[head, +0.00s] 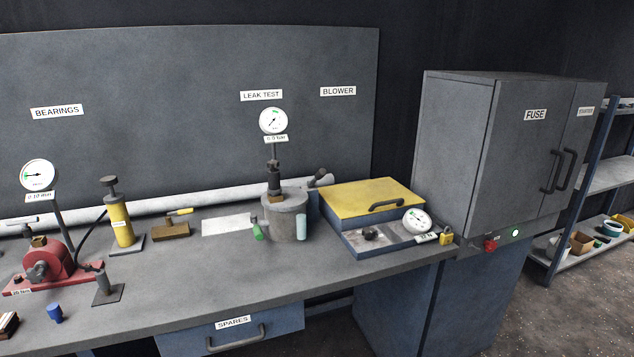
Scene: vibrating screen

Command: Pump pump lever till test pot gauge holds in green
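The grey test pot (285,221) stands on the bench under the LEAK TEST sign. Its round white gauge (273,121) sits on a stem above it, over a small plate that seems to read 0.0 bar. The gauge has a green band and a dark needle; the needle's exact place is too small to tell. A dark lever-like handle (320,178) sticks out behind the pot at right. A yellow hand pump (120,222) with a dark top knob stands upright at left; I cannot tell which is the pump lever. Neither gripper is in view.
A red machine (61,262) with another gauge (38,175) stands at left. A yellow-lidded box (372,194) and tilted gauge (417,220) stand right of the pot. The grey FUSE cabinet (485,140) bounds the bench at right. The bench front (205,282) is mostly clear.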

